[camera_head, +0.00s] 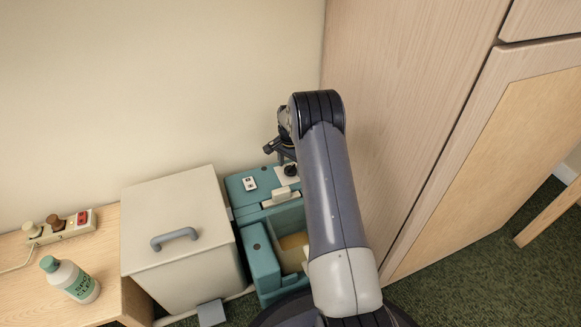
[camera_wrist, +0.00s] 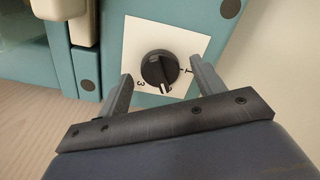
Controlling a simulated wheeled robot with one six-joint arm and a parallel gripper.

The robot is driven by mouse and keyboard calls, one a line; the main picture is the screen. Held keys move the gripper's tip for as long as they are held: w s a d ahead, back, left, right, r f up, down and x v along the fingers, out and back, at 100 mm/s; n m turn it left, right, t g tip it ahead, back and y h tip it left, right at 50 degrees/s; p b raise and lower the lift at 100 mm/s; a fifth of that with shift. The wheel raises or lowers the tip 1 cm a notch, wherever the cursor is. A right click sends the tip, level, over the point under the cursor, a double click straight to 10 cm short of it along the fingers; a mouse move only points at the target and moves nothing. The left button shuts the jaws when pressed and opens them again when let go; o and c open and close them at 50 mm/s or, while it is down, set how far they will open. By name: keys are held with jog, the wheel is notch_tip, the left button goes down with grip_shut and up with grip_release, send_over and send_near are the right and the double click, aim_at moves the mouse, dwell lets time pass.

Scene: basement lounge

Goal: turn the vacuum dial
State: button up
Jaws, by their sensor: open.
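The vacuum (camera_head: 262,255) is a teal machine standing between a cream bin and a wooden cabinet. Its black round dial (camera_wrist: 159,69) sits on a white panel (camera_wrist: 137,37) in the wrist view. A "1" shows to the dial's right and a "3" at its lower left. The dial's white mark is at its lower edge in the picture. My gripper (camera_wrist: 161,74) is open, with one finger on each side of the dial. Gaps show between the fingers and the knob. In the head view my gripper (camera_head: 281,147) is above the vacuum's back, and my arm hides part of the machine.
The cream bin (camera_head: 180,222) with a grey handle stands left of the vacuum. The wooden cabinet (camera_head: 410,110) rises close on the right. Green carpet (camera_head: 460,275) lies clear at lower right.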

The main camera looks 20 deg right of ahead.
jog(key=shift+c, duration=0.2)
jog(key=c, duration=0.9)
jog(key=shift+c, duration=0.2)
jog(key=n+p, duration=0.2)
jog(key=n, duration=0.3)
jog(key=shift+n, duration=0.3)
jog(key=n, duration=0.6)
jog(key=shift+p, duration=0.3)
jog(key=shift+n, duration=0.3)
